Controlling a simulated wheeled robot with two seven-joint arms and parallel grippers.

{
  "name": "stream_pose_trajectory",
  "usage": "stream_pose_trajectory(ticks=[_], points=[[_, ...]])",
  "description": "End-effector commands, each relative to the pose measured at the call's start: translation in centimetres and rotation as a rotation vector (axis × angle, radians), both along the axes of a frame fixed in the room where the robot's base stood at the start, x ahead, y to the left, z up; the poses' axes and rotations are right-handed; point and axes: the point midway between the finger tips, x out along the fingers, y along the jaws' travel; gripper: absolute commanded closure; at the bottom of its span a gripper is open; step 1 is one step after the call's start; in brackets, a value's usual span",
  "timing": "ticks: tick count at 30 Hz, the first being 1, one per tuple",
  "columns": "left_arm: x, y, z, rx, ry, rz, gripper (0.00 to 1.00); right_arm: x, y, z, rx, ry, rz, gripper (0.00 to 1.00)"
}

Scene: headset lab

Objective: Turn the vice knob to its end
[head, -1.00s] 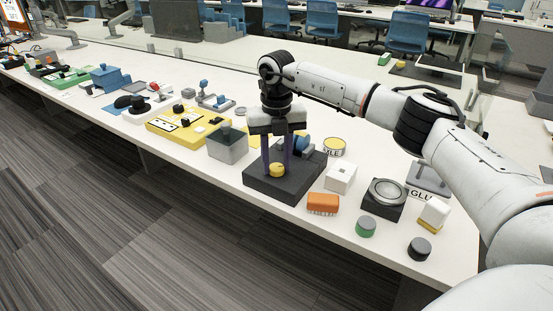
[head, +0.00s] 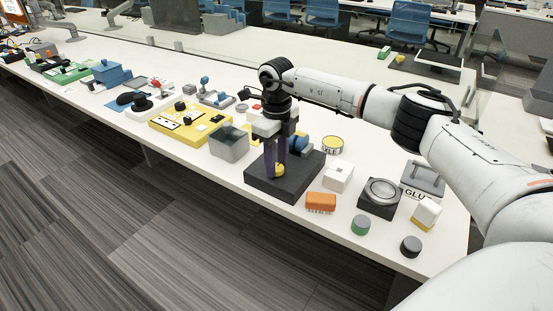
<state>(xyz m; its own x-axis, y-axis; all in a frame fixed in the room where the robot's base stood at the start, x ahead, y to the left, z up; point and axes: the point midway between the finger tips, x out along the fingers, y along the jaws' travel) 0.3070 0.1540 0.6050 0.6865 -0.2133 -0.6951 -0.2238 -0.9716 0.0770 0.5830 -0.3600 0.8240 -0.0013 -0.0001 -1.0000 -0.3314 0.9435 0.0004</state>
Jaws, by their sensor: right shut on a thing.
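The vice stands on a dark square base (head: 286,188) near the front edge of the white table. Its blue part (head: 299,144) shows behind my gripper. The yellow knob (head: 279,170) is low at the front of the vice. My right gripper (head: 277,168) points straight down over the base, its fingers shut on the yellow knob and partly covering it. My left gripper is out of view.
A grey open bin (head: 229,147) stands just left of the base. A white box (head: 338,177), an orange brush (head: 320,202) and a round-topped dark block (head: 380,196) are to the right. A yellow tin (head: 332,145) stands behind. Several other items line the table leftward.

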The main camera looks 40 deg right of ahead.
Motion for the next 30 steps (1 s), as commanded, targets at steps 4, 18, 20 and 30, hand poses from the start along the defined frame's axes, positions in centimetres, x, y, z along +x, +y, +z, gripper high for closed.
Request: stream_pose_trajectory(ticks=[4,18,20,30], points=[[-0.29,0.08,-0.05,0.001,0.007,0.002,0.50,0.07,-0.01,0.11,0.000,-0.002,0.044,0.91],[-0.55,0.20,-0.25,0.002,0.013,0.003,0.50,0.09,0.00,0.08,0.000,-0.003,0.072,0.91],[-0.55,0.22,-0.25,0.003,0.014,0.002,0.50,0.09,0.00,0.08,0.000,-0.003,0.072,0.91],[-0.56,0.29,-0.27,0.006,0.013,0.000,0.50,0.05,0.00,0.04,0.000,-0.002,0.071,0.50]])
